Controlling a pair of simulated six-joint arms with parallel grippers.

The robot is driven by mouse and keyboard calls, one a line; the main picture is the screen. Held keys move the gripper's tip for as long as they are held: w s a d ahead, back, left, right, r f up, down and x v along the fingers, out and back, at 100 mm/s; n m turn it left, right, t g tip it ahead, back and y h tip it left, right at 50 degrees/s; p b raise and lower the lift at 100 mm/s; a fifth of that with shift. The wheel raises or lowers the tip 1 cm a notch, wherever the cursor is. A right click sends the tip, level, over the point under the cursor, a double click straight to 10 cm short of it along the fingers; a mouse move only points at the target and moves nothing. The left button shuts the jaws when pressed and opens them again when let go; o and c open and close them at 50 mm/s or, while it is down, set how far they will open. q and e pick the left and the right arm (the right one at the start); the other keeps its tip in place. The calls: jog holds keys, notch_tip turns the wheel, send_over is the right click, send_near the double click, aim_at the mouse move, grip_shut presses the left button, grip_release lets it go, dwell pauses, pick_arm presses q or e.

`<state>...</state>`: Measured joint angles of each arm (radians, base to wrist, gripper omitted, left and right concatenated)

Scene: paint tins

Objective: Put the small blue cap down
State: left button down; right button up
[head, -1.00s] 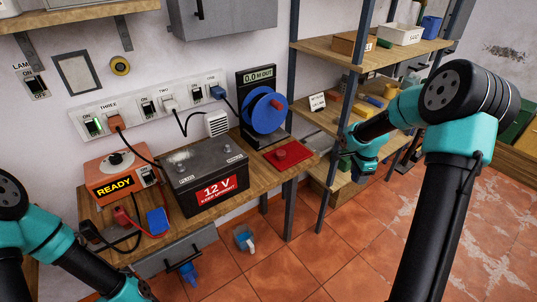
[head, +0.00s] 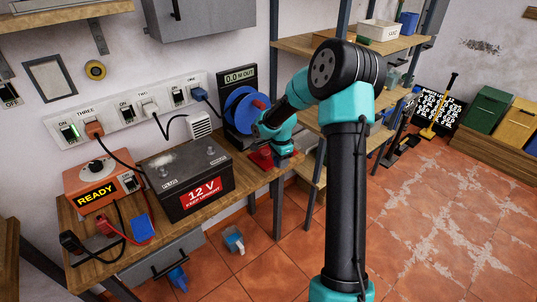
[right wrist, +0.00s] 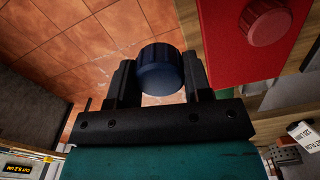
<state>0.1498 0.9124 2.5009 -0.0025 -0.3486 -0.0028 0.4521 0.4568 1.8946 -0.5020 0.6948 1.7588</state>
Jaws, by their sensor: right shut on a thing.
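The small blue cap (right wrist: 161,70), dark and ribbed round its side, is between the two black fingers of my right gripper (right wrist: 158,78) in the right wrist view. The gripper is shut on it, with floor tiles showing beyond. In the head view my right gripper (head: 284,153) is at the right end of the wooden bench, by the red plate (head: 259,160); I cannot make out the cap there. The red plate (right wrist: 225,50) with a dark red knob (right wrist: 267,22) is to the right of the cap in the wrist view. My left gripper is not in view.
The 12 V battery (head: 186,178), the READY box (head: 100,184) and the blue reel (head: 243,110) stand on the bench (head: 245,182). A shelf rack (head: 305,45) stands close behind my right arm. A jug (head: 233,239) is on the floor.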

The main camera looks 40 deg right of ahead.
jog(key=w+d, duration=0.3)
jog(key=d, duration=0.1)
jog(key=w+d+f, duration=0.1)
jog(key=w+d, duration=0.2)
jog(key=w, duration=0.1)
jog(key=w+d, duration=0.3)
jog(key=d, duration=0.1)
jog(key=shift+w+d+f, duration=0.15)
jog(key=shift+d+f, duration=0.05)
jog(key=shift+d, duration=0.1)
jog(key=shift+w+d, duration=0.1)
jog(key=shift+w, duration=0.05)
jog(key=shift+d+f, duration=0.1)
jog(key=shift+f, duration=1.7)
jog(key=shift+f, duration=0.1)
jog(key=o, duration=1)
notch_tip(320, 180, up, 12)
jog(key=shift+r, duration=0.15)
